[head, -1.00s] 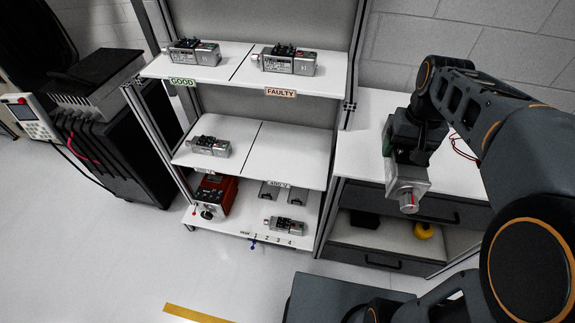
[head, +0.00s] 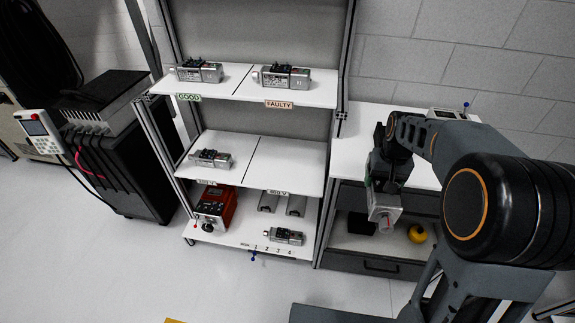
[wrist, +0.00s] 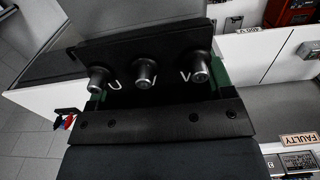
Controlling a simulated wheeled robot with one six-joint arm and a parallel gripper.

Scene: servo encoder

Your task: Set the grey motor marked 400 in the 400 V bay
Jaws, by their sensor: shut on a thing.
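In the head view my gripper (head: 381,182) points down, shut on a grey motor (head: 384,214) whose silver end hangs below it. It is right of the shelf rack, in front of the workbench. The wrist view shows the held motor's black terminal block (wrist: 145,77), with studs and letters including U and V. Its 400 marking is not readable. The middle shelf (head: 287,165) has two bays; another grey motor (head: 211,158) lies in the left one and the right one is empty. A 400 V label (wrist: 246,31) shows upside down in the wrist view; the labels in the head view are too small to read surely.
Motors (head: 198,70) and (head: 283,76) lie on the top shelf, above the GOOD (head: 187,97) and FAULTY (head: 279,105) labels. The bottom shelf holds a red device (head: 216,205) and another motor (head: 287,236). The rack's right post (head: 333,170) stands between my gripper and the bays.

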